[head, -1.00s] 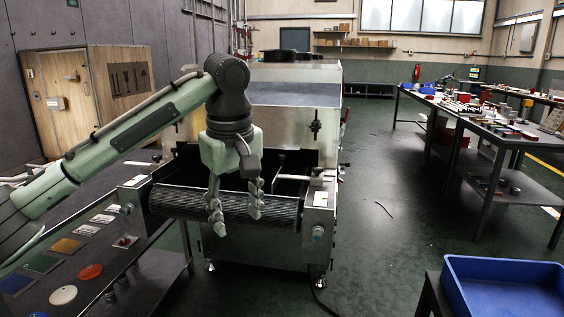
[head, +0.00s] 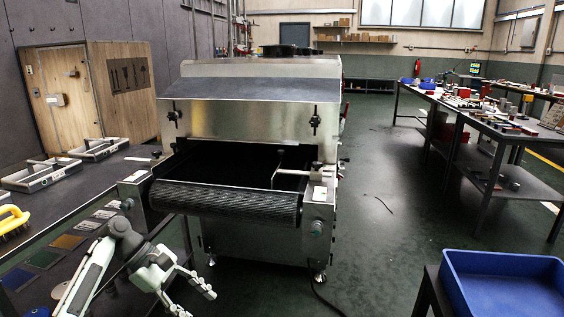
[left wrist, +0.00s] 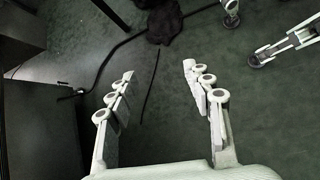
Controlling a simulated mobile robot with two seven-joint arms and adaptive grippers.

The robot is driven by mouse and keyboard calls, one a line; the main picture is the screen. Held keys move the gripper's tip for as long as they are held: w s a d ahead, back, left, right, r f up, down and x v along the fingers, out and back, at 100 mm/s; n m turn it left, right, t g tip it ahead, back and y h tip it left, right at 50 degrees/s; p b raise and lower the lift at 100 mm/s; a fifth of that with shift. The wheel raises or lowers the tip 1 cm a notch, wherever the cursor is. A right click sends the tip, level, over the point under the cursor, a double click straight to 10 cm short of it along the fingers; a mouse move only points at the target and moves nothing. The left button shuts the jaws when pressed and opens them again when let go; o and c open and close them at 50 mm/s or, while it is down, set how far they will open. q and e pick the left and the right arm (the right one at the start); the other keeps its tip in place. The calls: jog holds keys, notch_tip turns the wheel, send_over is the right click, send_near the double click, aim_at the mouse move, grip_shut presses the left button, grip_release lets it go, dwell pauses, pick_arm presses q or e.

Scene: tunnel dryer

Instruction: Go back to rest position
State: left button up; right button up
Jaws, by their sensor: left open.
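My left gripper (head: 196,298) is at the lower left of the head view, below the front of the dryer and beside the left table. It is open. In the left wrist view its two fingers (left wrist: 160,88) are spread with nothing between them, above the dark green floor. The tunnel dryer (head: 250,120) stands in the middle of the head view, and its mesh conveyor belt (head: 228,197) is empty at the near end. My right gripper is in neither view for certain.
The left table (head: 110,187) holds metal frames (head: 40,174), a yellow brush (head: 14,220) and flat coloured samples (head: 68,242). A blue bin (head: 500,285) stands at the lower right. Workbenches (head: 490,128) line the right side. The floor between (head: 385,230) is mostly clear, with a cable near the dryer.

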pick_arm(q)
jog(key=w+a+f+m+t+y, duration=0.3)
jog(key=w+a+m+t+y, duration=0.3)
jog(key=w+a, duration=0.55)
jog(key=w+a+r+m+t+y, duration=0.6)
jog(key=w+a+r+m, duration=0.2)
jog(key=a+r+m, duration=0.15)
jog(key=s+d+f+m+g+h, duration=0.1)
jog(key=s+d+f+g, duration=0.15)
jog(key=s+f, duration=1)
jog(key=s+d+f+g+h, duration=0.15)
jog(key=s+d+f, duration=0.25)
jog(key=s+f, duration=0.85)
jog(key=s+d+f+g, duration=0.2)
jog(key=s+f, duration=0.6)
jog(key=s, duration=0.4)
jog(key=s+d+f+g, duration=0.3)
jog(key=s+f, duration=0.6)
jog(key=s, duration=0.3)
jog(key=shift+s+f, duration=0.2)
jog(key=shift+f, duration=0.05)
